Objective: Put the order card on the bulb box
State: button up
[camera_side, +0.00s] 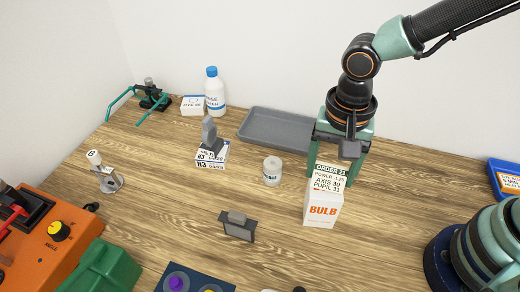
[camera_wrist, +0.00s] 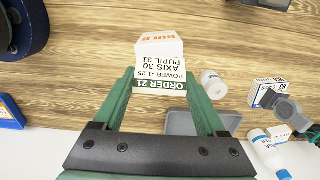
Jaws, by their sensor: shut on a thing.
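The order card (camera_side: 329,178) is white with a green top band reading "ORDER 21", with power, axis and pupil lines below. My gripper (camera_side: 331,171) is shut on it, and the wrist view shows the card (camera_wrist: 160,77) between my two green fingers (camera_wrist: 160,72). The bulb box (camera_side: 322,210) is white with orange "BULB" lettering and stands upright on the table. The card is at the box's top, in front of part of it in the wrist view (camera_wrist: 158,46). I cannot tell whether the card touches the box. The box's top is largely hidden.
A small white jar (camera_side: 272,171) stands left of the box. A grey tray (camera_side: 272,142) lies behind it. A dark stand (camera_side: 238,226) is at front left. Labelled boxes (camera_side: 211,154) and a blue-capped bottle (camera_side: 214,92) are farther left. Bare table lies right of the box.

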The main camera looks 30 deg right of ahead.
aim_at(332, 166)
jog(key=shift+f, duration=0.2)
jog(key=shift+f, duration=0.15)
jog(key=o, duration=1.2)
jog(key=shift+o, duration=0.2)
notch_tip(332, 166, up, 12)
jog(key=w+d+r+n+t, duration=0.1)
jog(key=d+n, duration=0.3)
jog(key=d, duration=0.5)
jog(key=w+d+r+n+t, duration=0.1)
jog(key=d+n+t, duration=0.3)
jog(key=d, duration=0.5)
jog(key=shift+w+n+t, duration=0.3)
jog(key=shift+w+n, duration=0.05)
jog(key=shift+n, duration=0.15)
jog(key=shift+r, duration=0.1)
